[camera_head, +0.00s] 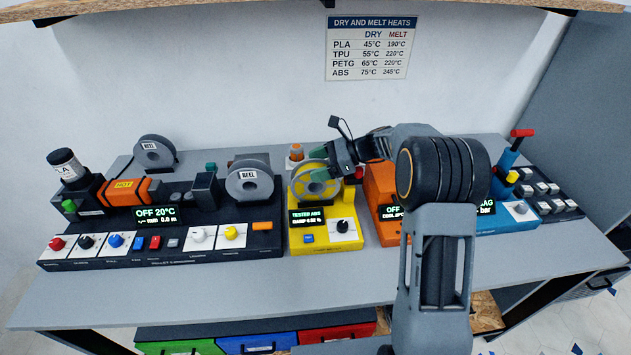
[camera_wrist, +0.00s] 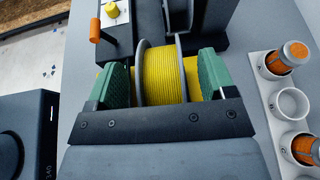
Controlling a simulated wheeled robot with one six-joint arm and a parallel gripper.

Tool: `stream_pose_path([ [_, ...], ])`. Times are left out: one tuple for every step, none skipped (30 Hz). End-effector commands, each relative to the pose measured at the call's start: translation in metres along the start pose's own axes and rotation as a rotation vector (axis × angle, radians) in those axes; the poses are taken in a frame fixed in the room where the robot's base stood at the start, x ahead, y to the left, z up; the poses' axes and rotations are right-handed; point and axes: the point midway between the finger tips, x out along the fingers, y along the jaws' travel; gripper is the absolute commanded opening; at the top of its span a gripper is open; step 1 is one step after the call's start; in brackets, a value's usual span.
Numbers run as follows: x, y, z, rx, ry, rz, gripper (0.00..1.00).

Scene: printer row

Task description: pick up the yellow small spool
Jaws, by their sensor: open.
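The yellow small spool (camera_head: 312,188) has grey flanges and yellow filament, and it stands upright on the yellow tester machine (camera_head: 325,240). In the wrist view the spool (camera_wrist: 160,75) lies between the green pads of my gripper (camera_wrist: 163,82). One pad is on each side, and the jaws are open. The left pad is near the left flange; I cannot tell if either pad touches. In the head view my gripper (camera_head: 327,160) is at the top of the spool and hides part of it.
A grey reel (camera_head: 249,184) stands on the black extruder unit to the left, and another reel (camera_head: 155,153) is behind it. An orange machine (camera_head: 381,190) is close on the right. A white holder (camera_wrist: 292,104) with orange-filled jars stands beside my gripper. The table's front strip is clear.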

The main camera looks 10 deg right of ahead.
Motion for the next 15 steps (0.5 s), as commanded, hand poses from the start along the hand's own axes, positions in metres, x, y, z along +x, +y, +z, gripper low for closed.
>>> stream_pose_path([
  [0.0002, 0.0, -0.0002, 0.0, 0.0, 0.0, 0.77],
  [0.0001, -0.0001, -0.0002, 0.0, 0.0, 0.0, 0.77],
  [0.0, -0.0001, -0.0003, 0.0, 0.0, 0.0, 0.77],
  [0.0, -0.0001, -0.0003, 0.0, 0.0, 0.0, 0.77],
  [0.0, -0.0001, -0.0002, 0.0, 0.0, 0.0, 0.76],
  [0.0, -0.0001, -0.0002, 0.0, 0.0, 0.0, 0.72],
  [-0.0001, -0.0001, -0.0002, 0.0, 0.0, 0.0, 0.69],
  [-0.0001, -0.0001, -0.0002, 0.0, 0.0, 0.0, 0.66],
  [-0.0001, -0.0001, -0.0002, 0.0, 0.0, 0.0, 0.62],
  [-0.0001, -0.0001, -0.0002, 0.0, 0.0, 0.0, 0.59],
  [-0.0002, -0.0001, -0.0002, 0.0, 0.0, 0.0, 0.56],
  [-0.0002, -0.0001, -0.0002, 0.0, 0.0, 0.0, 0.53],
  [-0.0002, -0.0001, -0.0002, 0.0, 0.0, 0.0, 0.5],
  [-0.0002, -0.0001, -0.0002, 0.0, 0.0, 0.0, 0.47],
  [-0.0002, -0.0001, -0.0002, 0.0, 0.0, 0.0, 0.43],
])
